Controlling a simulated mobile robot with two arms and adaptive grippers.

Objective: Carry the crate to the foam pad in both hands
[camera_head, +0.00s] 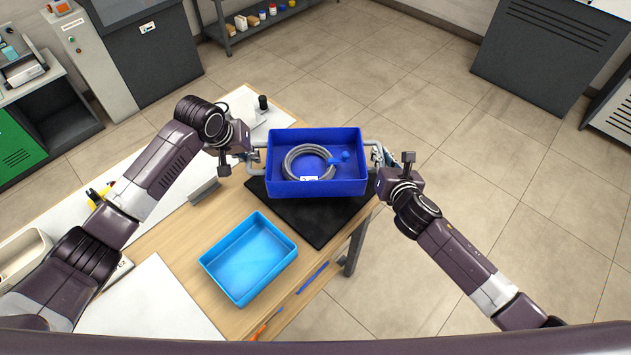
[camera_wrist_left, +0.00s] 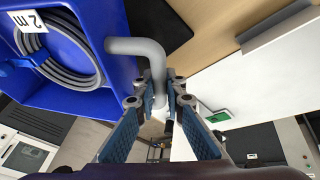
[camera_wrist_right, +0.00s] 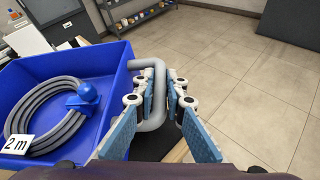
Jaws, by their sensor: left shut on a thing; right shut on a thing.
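The dark blue crate (camera_head: 315,189) holds a coiled grey hose (camera_head: 290,165) with a "2 m" label and a blue fitting (camera_head: 341,158). It has a grey bent-tube handle on each side. My left gripper (camera_head: 253,160) is shut on the left handle (camera_wrist_left: 150,48), and my right gripper (camera_head: 380,159) is shut on the right handle (camera_wrist_right: 158,85). The black foam pad (camera_head: 315,226) lies on the table; the crate covers its far part in the head view. The crate looks level. I cannot tell whether it touches the pad or hangs just above it.
A light blue empty tray (camera_head: 240,288) stands on the wooden table (camera_head: 180,245) in front of the pad. A grey metal block (camera_head: 204,191) stands left of the pad. Open floor lies to the right.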

